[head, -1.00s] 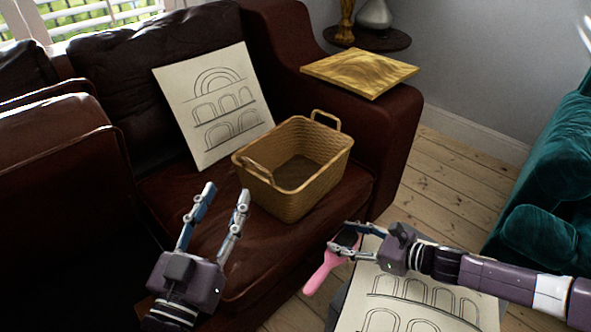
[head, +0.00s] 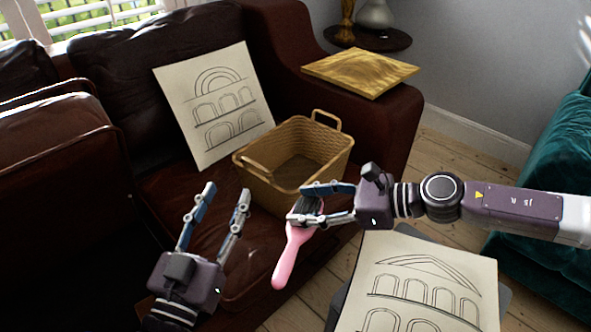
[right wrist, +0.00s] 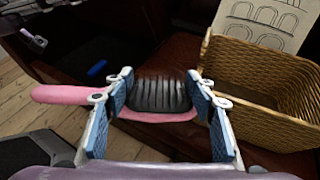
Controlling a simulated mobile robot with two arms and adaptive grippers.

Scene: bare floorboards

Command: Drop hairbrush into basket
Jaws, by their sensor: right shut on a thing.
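A pink hairbrush (head: 292,250) with a dark bristle head is held by its head in my right gripper (head: 316,205), which is shut on it. The handle hangs down toward the front. In the right wrist view the hairbrush (right wrist: 80,96) lies across between the blue finger pads. The wicker basket (head: 268,184) stands upright on the brown leather sofa seat, open at the top. The hairbrush is in front of the basket, outside it. In the right wrist view the basket (right wrist: 262,100) is at the right. My left gripper (head: 222,193) is open and empty, left of the basket.
A drawing sheet (head: 215,105) leans on the sofa back behind the basket. A yellow board (head: 360,72) lies on the sofa arm. Another drawing sheet (head: 420,285) lies at the front right. A teal sofa (head: 550,190) stands at the right, with floorboards between.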

